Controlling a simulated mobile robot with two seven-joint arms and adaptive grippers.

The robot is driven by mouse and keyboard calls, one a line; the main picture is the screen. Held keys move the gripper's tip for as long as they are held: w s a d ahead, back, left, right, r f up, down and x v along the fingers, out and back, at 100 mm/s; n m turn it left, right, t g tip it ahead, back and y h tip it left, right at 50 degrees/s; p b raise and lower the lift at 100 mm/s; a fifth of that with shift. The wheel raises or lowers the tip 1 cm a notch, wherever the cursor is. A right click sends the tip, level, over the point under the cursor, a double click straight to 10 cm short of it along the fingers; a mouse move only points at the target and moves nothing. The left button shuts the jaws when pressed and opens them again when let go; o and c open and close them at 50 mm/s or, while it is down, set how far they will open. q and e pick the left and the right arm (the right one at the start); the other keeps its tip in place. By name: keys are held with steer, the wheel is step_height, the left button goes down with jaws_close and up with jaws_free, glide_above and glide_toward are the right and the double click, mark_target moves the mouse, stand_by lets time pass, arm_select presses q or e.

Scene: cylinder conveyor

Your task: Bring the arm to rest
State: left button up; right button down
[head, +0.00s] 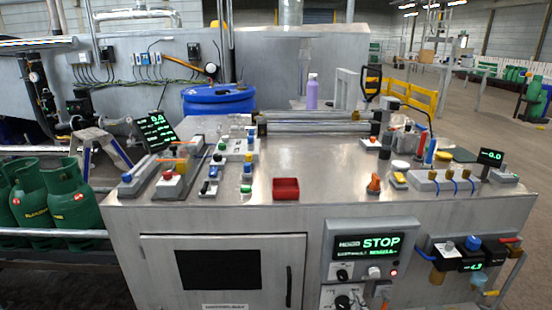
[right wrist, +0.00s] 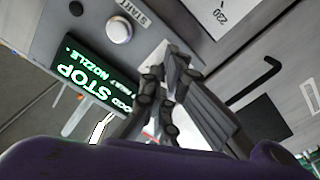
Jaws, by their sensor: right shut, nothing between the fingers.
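My right gripper (right wrist: 176,62) shows in the right wrist view, with its dark jointed fingers brought together at the tips. It is shut and I see nothing held between the fingers. A green lit STOP display (right wrist: 85,75) and a white round START button (right wrist: 118,30) lie to its left in that view. I cannot make out either gripper in the head view. The head view shows a STOP control panel (head: 367,244) on the front of the steel bench (head: 335,172).
Blocks and fixtures crowd the bench's left and right sides. A purple bottle (head: 312,92) and blue drum (head: 218,100) stand behind. Green gas cylinders (head: 68,195) stand at left. The bench middle is clear.

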steer(key=shift+f, duration=0.1)
steer(key=s+a+f+m+g, duration=0.1)
steer(key=s+f+m+g, duration=0.3)
steer(key=s, duration=1.1)
steer(key=s+a+f+g, duration=0.1)
steer(key=s+f+g, duration=0.3)
steer(key=s, duration=1.2)
steer(key=s+a+f+m+g, duration=0.15)
steer(key=s+f, duration=0.45)
steer(key=s, duration=0.9)
arm_select(q)
step_height(320, 180, up, 12)
steer(key=w+t+p, duration=0.1)
steer(key=w+p, duration=0.1)
steer(key=p, duration=1)
steer(key=shift+w+d+f, duration=0.15)
steer(key=shift+w+f, duration=0.1)
steer(key=shift+w, duration=0.15)
arm_select(e)
steer(key=w+r, duration=0.3)
steer(key=r, duration=0.9)
steer(key=shift+d+r, duration=0.25)
steer(key=shift+r, duration=0.1)
steer(key=shift+m, duration=0.25)
arm_select(q)
steer(key=shift+w+r, duration=0.1)
steer(key=shift+w, duration=0.1)
